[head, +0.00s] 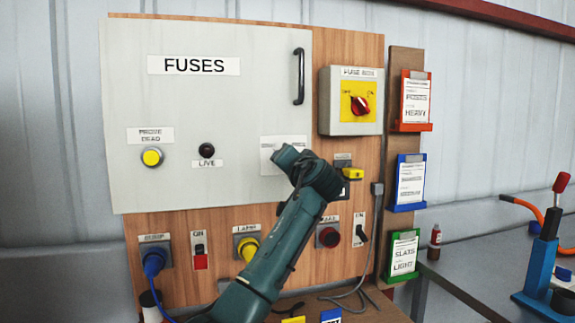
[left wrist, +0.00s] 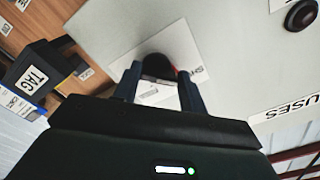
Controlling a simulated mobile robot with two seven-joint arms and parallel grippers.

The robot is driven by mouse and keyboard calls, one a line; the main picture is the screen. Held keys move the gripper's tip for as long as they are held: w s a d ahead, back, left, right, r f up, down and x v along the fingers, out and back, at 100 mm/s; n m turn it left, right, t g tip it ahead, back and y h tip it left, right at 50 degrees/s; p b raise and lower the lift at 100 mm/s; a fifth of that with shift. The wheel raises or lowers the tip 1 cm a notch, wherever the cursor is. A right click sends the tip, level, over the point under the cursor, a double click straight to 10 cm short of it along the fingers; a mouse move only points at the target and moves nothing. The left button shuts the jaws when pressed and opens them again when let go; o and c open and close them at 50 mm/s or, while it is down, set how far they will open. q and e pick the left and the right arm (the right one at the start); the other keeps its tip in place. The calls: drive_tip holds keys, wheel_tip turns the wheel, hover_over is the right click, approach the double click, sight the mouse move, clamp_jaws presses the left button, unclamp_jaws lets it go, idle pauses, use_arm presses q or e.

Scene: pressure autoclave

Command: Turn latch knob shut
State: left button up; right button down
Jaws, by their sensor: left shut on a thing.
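A black round latch knob (left wrist: 158,66) shows in the left wrist view, in front of a white label on the pale grey FUSES door (left wrist: 225,60). My left gripper (left wrist: 160,82) is shut on the knob, one finger on each side. In the head view the same door (head: 225,110) lies flat against the wooden board and looks closed. My left arm's wrist covers its lower right part, so the knob and my fingertips are hidden there. The knob's exact turn angle cannot be told. My right gripper is in neither view.
A fuse box (head: 351,100) with a red rotary switch is right of the door. A black door handle (head: 299,77) sticks out at upper right. A yellow-and-black part (head: 352,173) is close right of my wrist. Plugs and switches line the board below.

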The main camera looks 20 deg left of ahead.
use_arm(q)
drive_tip(key=o, duration=1)
drive_tip(key=b+v, duration=0.3)
drive_tip(key=v, duration=1)
drive_tip(key=shift+d, duration=0.1)
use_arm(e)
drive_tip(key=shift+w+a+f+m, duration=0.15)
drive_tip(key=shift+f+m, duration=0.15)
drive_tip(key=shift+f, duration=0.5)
